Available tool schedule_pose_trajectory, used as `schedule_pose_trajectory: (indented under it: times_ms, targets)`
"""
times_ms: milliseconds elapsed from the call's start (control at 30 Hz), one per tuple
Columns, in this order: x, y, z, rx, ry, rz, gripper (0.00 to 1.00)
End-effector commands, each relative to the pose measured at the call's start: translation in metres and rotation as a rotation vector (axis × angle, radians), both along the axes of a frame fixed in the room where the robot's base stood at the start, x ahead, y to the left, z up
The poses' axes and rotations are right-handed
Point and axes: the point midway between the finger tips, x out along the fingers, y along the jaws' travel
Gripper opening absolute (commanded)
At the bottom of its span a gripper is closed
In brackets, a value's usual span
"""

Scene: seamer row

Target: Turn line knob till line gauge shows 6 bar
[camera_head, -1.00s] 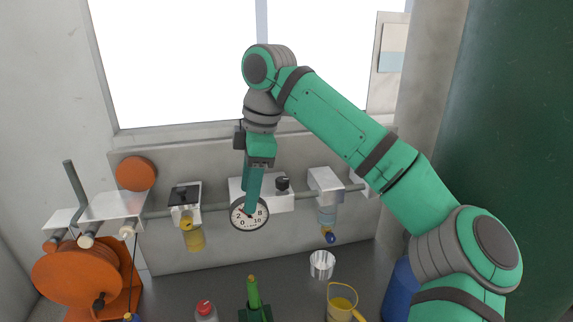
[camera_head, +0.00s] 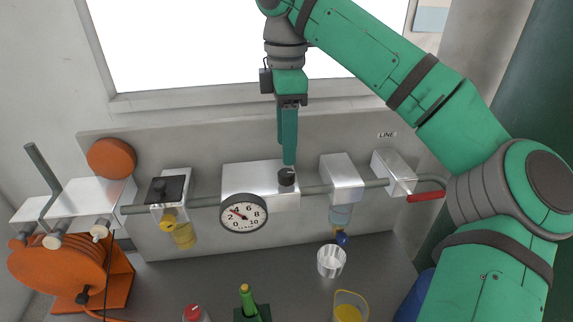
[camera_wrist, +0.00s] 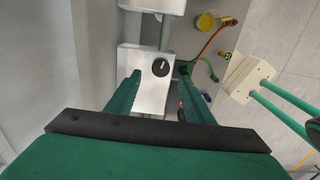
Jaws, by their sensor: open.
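A black round knob (camera_head: 286,177) sits on top of a white regulator block (camera_head: 240,176) on the wall pipe. A round white gauge (camera_head: 243,213) is on the block's front left; its needle points to the upper left, around the low numbers, but the exact reading is too small to tell. My gripper (camera_head: 288,163) points down just above the knob, its fingers seen nearly edge-on. In the wrist view my gripper (camera_wrist: 160,77) is open, and the knob (camera_wrist: 161,67) with its white mark shows between and slightly beyond the fingertips, apart from both.
A filter block (camera_head: 342,180) and a valve block with a red handle (camera_head: 424,194), under a LINE label (camera_head: 387,134), stand to the right. A yellow-bowled unit (camera_head: 183,232) and orange reel (camera_head: 60,275) are left. A metal cup (camera_head: 331,262) and bottles stand below.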

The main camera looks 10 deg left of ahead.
Motion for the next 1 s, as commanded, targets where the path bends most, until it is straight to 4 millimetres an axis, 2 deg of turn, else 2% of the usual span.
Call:
schedule_pose_trajectory:
  times_ms: [200, 400, 567, 833, 867, 1000]
  targets:
    - [0.000, -0.002, -0.037, 0.002, 0.002, -0.002, 0.48]
    - [0.000, -0.002, -0.059, 0.002, 0.001, -0.003, 0.48]
    - [0.000, 0.000, -0.068, 0.001, -0.001, 0.000, 0.48]
    - [0.000, 0.001, -0.069, 0.002, -0.001, 0.000, 0.48]
    - [0.000, 0.001, -0.069, 0.002, -0.001, 0.000, 0.45]
    - [0.000, 0.000, -0.069, 0.001, -0.001, 0.000, 0.12]
